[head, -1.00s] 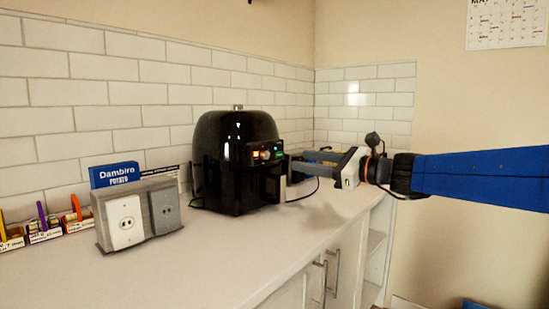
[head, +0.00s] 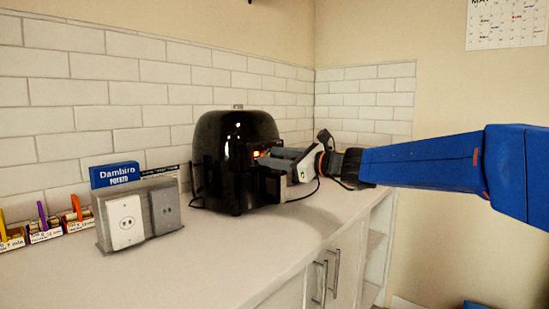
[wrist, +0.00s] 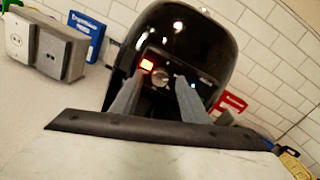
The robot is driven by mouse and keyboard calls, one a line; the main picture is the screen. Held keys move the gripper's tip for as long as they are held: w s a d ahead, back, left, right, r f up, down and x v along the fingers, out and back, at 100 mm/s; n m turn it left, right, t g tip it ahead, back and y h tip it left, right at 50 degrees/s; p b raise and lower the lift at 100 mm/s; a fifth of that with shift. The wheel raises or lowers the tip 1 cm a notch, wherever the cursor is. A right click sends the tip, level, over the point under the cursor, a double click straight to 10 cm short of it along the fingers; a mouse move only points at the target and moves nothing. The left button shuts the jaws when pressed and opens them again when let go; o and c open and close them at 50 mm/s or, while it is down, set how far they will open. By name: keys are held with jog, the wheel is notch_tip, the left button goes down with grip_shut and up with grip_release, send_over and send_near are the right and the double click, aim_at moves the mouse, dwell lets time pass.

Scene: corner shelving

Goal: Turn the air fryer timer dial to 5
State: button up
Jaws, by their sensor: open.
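The black air fryer (head: 222,150) stands on the counter, and it also fills the top middle of the wrist view (wrist: 195,40). Its control panel has a lit orange-red display (wrist: 147,64) and a round silver timer dial (wrist: 160,77). My gripper (wrist: 161,79) is open in the wrist view, with one finger on each side of the dial. I cannot tell whether the fingers touch it. The dial's setting is too small to read. In the head view my gripper (head: 272,159) reaches in from the right and hides the dial and most of the panel.
A grey outlet box (head: 137,216) stands left of the fryer, with a blue Dambiro box (head: 114,174) behind it. Small labelled holders (head: 45,229) are at the far left. A dark cord lies right of the fryer. The front counter (head: 215,262) is clear.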

grip_shut()
jog(key=shift+n, duration=0.3)
jog(key=n, duration=0.5)
jog(key=shift+r, duration=0.1)
jog(key=n+h, duration=0.1)
jog(key=n, duration=0.4)
jog(key=shift+n, duration=0.4)
dwell(0.4)
grip_release()
